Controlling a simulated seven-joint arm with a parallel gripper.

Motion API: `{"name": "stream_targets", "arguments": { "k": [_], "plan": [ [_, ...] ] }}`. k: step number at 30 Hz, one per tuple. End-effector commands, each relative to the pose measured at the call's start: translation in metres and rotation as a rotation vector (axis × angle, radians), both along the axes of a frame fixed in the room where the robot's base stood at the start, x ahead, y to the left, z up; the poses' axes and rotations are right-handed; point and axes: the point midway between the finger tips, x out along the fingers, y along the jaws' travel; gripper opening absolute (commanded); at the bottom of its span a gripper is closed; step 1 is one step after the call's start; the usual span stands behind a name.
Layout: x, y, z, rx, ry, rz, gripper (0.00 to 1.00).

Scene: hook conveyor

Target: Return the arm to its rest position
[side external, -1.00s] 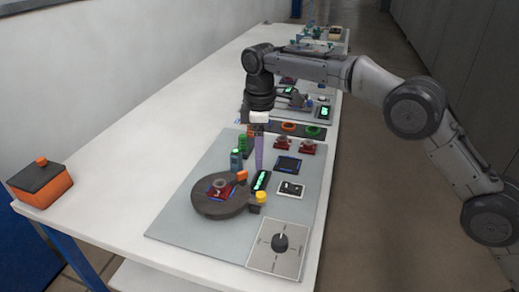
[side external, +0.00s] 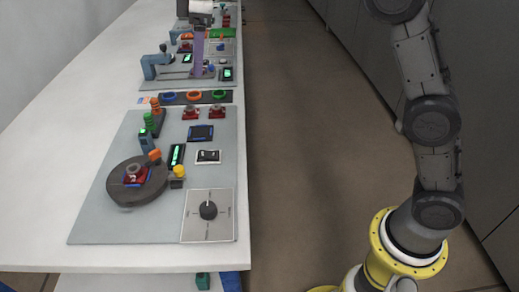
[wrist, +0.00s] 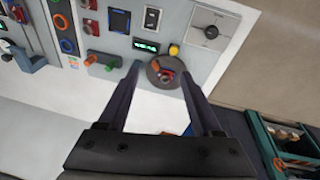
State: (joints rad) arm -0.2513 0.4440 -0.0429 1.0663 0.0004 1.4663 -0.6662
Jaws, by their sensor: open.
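My gripper (side external: 197,72) is at the top of the side external view, in line with the far panel; its purple fingers point down. In the wrist view my gripper (wrist: 160,72) has its two dark fingers spread wide with nothing between the tips. Beyond them, apart from the fingers, is the dark round turntable (wrist: 155,80) with a red piece on it. The turntable (side external: 120,192) also shows on the near panel in the side view. My arm's upper part runs out of the top of that view.
The near grey panel (side external: 100,220) carries a knob plate (side external: 208,212), a yellow button (side external: 179,170), a switch (side external: 208,157) and dark displays. Rings (side external: 194,95) and a blue clamp (side external: 152,66) stand beyond. The white table (side external: 40,150) is bare at left. A teal-framed cart (wrist: 262,140) stands lower right in the wrist view.

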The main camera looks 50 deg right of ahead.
Motion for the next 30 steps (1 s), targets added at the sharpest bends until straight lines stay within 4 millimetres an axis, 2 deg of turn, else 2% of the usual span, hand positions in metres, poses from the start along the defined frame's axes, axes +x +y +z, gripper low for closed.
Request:
{"name": "stream_targets", "arguments": {
  "k": [1, 6, 10, 14, 17, 20, 24, 27, 30],
  "plan": [
    [-0.017, -0.014, 0.017, 0.007, -0.023, -0.028, 0.66],
    [-0.074, -0.051, 0.049, 0.035, -0.087, -0.130, 0.66],
    [-0.122, -0.074, 0.060, 0.059, -0.133, -0.220, 0.66],
    [-0.172, -0.094, 0.057, 0.085, -0.175, -0.317, 0.66],
    [-0.210, -0.106, 0.046, 0.107, -0.206, -0.397, 0.66],
    [-0.247, -0.115, 0.026, 0.133, -0.233, -0.482, 0.66],
    [-0.294, -0.124, -0.016, 0.173, -0.259, -0.612, 0.66],
    [-0.318, -0.127, -0.050, 0.200, -0.264, -0.695, 0.66],
    [-0.331, -0.127, -0.080, 0.219, -0.247, -0.763, 0.66]
  ]
}}
